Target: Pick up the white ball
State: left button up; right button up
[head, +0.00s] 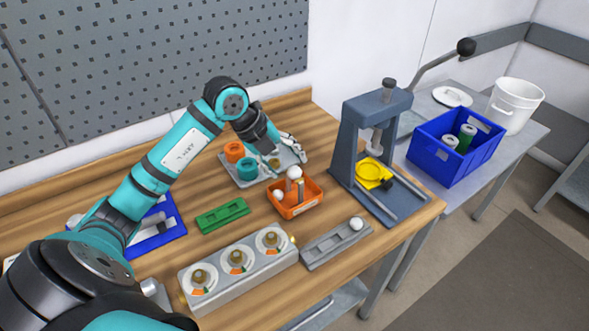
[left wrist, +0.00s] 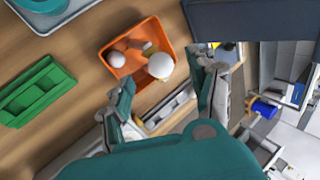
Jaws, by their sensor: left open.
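Three white balls show in the head view. One white ball (head: 294,172) sits raised at the orange tray (head: 313,204), seemingly on top of a post. A second white ball (head: 280,195) lies lower in that tray, at its left side. A third white ball (head: 356,223) rests on the grey slotted holder (head: 322,245). My left gripper (head: 289,160) is open and empty, just behind and above the orange tray. In the left wrist view, the raised ball (left wrist: 160,66) appears between the open fingers (left wrist: 168,74), and the lower ball (left wrist: 116,59) is left of it. I see no contact.
A blue-grey press (head: 347,150) with a yellow piece stands right of the tray. A green holder (head: 222,215) and a grey box with dials (head: 238,262) lie left and in front. A grey tray with orange and teal cups (head: 236,152) is behind. A blue bin (head: 428,155) stands farther right.

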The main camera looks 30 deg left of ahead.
aim_at(291, 168)
pick_arm(q)
jog(key=p+x, duration=0.1)
jog(key=x, duration=0.3)
grip_shut()
dwell(0.4)
jog(key=shift+r, duration=0.1)
